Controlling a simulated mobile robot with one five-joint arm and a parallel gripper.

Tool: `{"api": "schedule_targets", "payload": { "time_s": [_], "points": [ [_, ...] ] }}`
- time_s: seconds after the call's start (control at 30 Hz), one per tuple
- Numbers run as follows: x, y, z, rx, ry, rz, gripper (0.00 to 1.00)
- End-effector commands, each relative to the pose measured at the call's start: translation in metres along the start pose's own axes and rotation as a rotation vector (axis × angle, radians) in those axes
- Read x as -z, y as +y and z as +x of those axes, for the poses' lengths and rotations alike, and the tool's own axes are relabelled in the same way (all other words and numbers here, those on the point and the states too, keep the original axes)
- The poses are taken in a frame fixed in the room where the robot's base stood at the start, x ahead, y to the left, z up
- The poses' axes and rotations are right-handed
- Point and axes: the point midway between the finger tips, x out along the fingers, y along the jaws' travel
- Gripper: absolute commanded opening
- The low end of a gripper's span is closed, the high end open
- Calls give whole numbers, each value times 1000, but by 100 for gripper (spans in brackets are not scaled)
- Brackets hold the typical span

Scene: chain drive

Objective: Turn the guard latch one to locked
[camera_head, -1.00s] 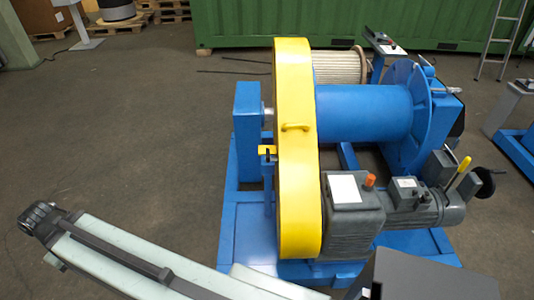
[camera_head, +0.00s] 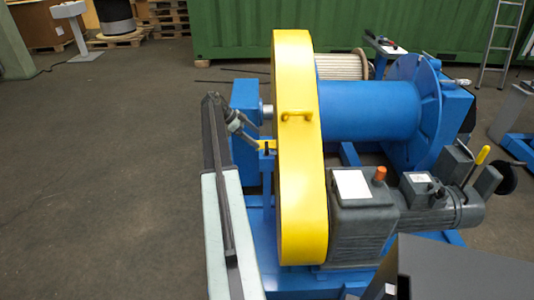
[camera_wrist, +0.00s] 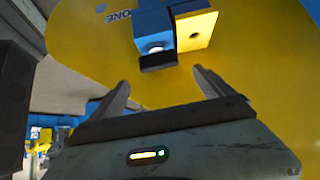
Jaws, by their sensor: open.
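Guard latch one is a small yellow plate (camera_head: 265,145) with a dark part, on a blue post at the left side of the yellow chain guard (camera_head: 297,190). In the wrist view, the yellow latch plate (camera_wrist: 197,30) sits beside a blue block, with a black piece (camera_wrist: 158,61) at its lower end. Lettering reading "ONE" shows on the guard face. My gripper (camera_head: 248,133) is just left of the latch. In the wrist view, my gripper (camera_wrist: 160,80) is open, its two fingers apart either side of the black piece, with nothing between them. Contact cannot be told.
The guard stands close to the gripper. A blue bearing block (camera_head: 246,98) rises behind my arm. The grey motor (camera_head: 440,207) and blue drum (camera_head: 370,112) lie right of the guard. Open floor (camera_head: 110,180) lies to the left.

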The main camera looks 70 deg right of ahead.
Motion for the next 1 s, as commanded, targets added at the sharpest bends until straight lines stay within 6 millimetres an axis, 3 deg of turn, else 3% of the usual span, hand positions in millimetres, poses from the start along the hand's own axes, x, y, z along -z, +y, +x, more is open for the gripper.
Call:
{"api": "schedule_targets", "payload": {
  "time_s": [0.23, 0.6, 0.87, 0.9, 1.0],
  "points": [
    [-1, 1, 12, -2, 0, 4, 91],
    [-3, 1, 75, -1, -1, 2, 91],
    [1, 1, 78, 0, -1, 1, 91],
    [1, 1, 78, -1, -1, 1, 88],
    [1, 1, 78, -1, -1, 1, 60]
  ]
}}
